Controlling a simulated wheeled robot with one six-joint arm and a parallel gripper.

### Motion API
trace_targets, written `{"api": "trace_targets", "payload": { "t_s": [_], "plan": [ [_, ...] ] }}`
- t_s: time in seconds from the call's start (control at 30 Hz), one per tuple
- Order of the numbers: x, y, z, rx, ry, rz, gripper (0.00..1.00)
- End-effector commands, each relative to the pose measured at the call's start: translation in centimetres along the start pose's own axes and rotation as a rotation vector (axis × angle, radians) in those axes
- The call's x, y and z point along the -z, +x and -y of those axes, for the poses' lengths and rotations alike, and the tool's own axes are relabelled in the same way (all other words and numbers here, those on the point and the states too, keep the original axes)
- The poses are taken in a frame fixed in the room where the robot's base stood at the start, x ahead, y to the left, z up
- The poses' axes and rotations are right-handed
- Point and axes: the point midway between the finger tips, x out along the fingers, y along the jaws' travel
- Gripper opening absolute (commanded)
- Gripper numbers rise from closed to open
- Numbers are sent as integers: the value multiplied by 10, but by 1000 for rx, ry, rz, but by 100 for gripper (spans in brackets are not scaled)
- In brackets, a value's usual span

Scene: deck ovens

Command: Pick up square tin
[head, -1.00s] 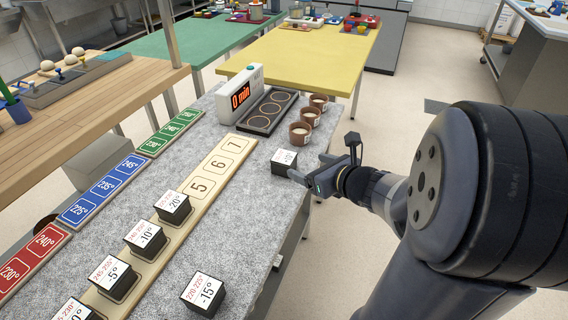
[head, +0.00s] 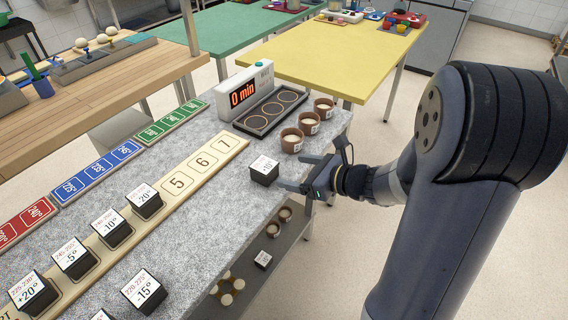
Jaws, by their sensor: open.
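A square tin (head: 264,172), black with a white printed label on top, stands alone on the grey speckled counter (head: 215,215) near its right edge. My gripper (head: 290,172) is open just to the right of this tin, its fingers pointing left toward it. Nothing is between the fingers, and they look apart from the tin. Similar black tins (head: 145,203) with labels stand in a row on the numbered wooden strip (head: 206,162). Another tin marked -15° (head: 144,293) stands on the counter in front, with one more cut off at the bottom edge.
Three brown cups (head: 309,124) stand behind the tin, near my gripper. A timer (head: 245,91) reading 0 min and a dark tray with rings (head: 271,112) lie beyond. A lower shelf (head: 290,245) holds small items. A yellow table (head: 330,60) stands behind; floor at right is clear.

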Motion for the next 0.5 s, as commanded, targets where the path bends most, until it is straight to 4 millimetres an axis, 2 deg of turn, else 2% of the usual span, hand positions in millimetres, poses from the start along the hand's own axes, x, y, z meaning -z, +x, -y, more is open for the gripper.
{"api": "trace_targets", "payload": {
  "t_s": [0.3, 0.5],
  "plan": [
    [1, 45, -1, -5, -1, -1, 80],
    [0, 58, -1, -3, -1, -1, 80]
  ]
}}
